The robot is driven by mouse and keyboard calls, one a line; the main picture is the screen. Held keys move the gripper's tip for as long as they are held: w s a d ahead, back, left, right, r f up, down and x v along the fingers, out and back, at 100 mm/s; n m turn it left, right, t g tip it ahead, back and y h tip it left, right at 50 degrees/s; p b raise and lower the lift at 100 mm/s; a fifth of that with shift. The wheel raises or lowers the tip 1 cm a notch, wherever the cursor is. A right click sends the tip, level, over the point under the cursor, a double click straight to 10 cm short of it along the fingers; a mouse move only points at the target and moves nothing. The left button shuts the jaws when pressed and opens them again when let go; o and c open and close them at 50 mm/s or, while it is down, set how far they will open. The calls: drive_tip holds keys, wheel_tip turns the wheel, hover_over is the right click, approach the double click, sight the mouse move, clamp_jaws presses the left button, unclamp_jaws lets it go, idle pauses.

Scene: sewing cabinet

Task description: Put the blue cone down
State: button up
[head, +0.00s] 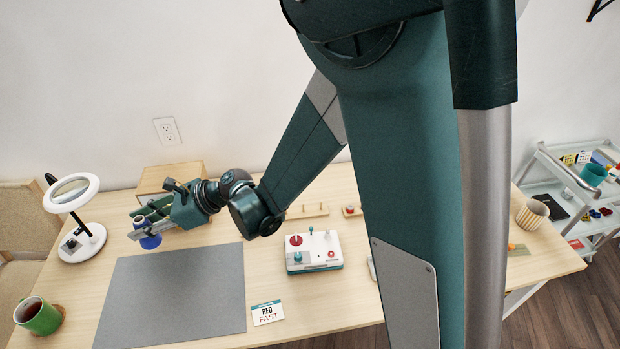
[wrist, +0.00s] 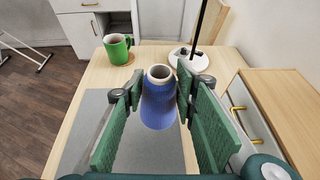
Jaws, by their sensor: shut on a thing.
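The blue cone (head: 150,241) is a spool of blue thread with a pale open top. In the wrist view the cone (wrist: 159,108) sits between the two green finger pads, narrow end toward the far side. My gripper (head: 147,225) is shut on it, over the left part of the table near the back left corner of the grey mat (head: 175,295). The cone looks close to the table top, but I cannot tell whether its base touches. Part of the cone is hidden by the fingers in the head view.
A ring lamp (head: 82,232) stands left of the cone, and a green mug (head: 38,315) sits at the front left. A wooden drawer box (head: 172,174) is behind my gripper. A white device (head: 314,250) and a "RED FAST" card (head: 267,313) lie to the right. The mat is bare.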

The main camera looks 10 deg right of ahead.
wheel_tip(320, 180, up, 8)
drive_tip(key=w+d+m+t+h, duration=0.1)
drive_tip(key=w+d+m+t, duration=0.3)
drive_tip(key=w+d, duration=0.95)
drive_tip(key=w+d+m+t+h, duration=0.25)
drive_tip(key=w+d, duration=0.75)
drive_tip(key=d, duration=0.7)
drive_tip(key=w+d+m+t+h, duration=0.2)
drive_tip(key=w+d+m+t, duration=0.1)
drive_tip(key=d, duration=1.4)
drive_tip(key=w+d+m+t+h, duration=0.2)
drive_tip(key=w+d+m+h, duration=0.15)
drive_tip(key=d, duration=1.35)
wheel_tip(320, 180, down, 11)
drive_tip(key=shift+a+y+p, duration=0.25)
drive_tip(key=shift+y+p, duration=0.05)
drive_tip(key=shift+p, duration=0.15)
drive_tip(key=shift+f, duration=0.15)
wheel_tip(320, 180, down, 6)
drive_tip(key=b, duration=0.1)
drive_tip(key=shift+b, duration=0.3)
